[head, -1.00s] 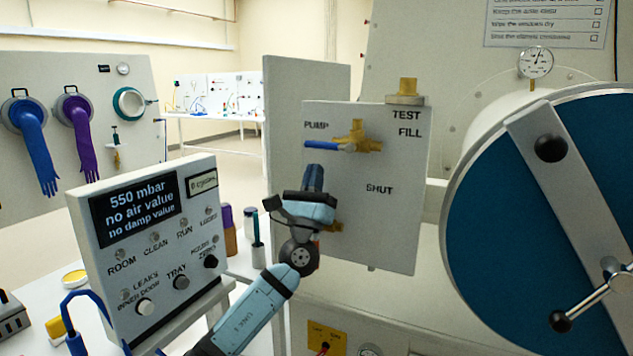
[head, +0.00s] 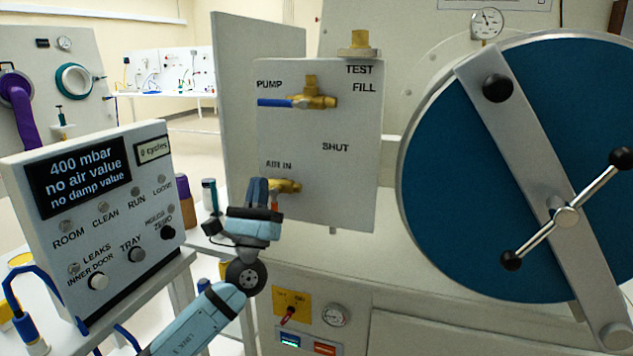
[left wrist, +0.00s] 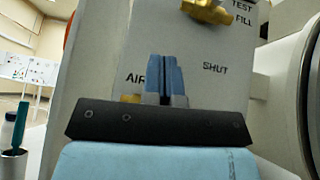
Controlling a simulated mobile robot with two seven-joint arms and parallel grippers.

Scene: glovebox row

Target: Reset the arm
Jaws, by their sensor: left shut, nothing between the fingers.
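My left gripper (head: 261,186) shows low in front of the white valve panel (head: 318,140), its fingers pointing up beside the lower brass AIR IN valve (head: 287,186). The fingers are closed together with nothing between them. In the left wrist view the two blue fingers (left wrist: 163,75) stand side by side before the panel and cover part of the AIR IN label. The AIR IN valve's handle is hidden or not clear. I cannot tell whether the fingers touch the valve. My right gripper is in neither view.
The upper PUMP valve (head: 310,97) has a blue handle pointing left. A control box (head: 90,200) reading "400 mbar" stands left of my arm. A large round blue door (head: 440,150) with a bar and T-handle fills the right. A yellow switch plate (head: 292,305) sits below the panel.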

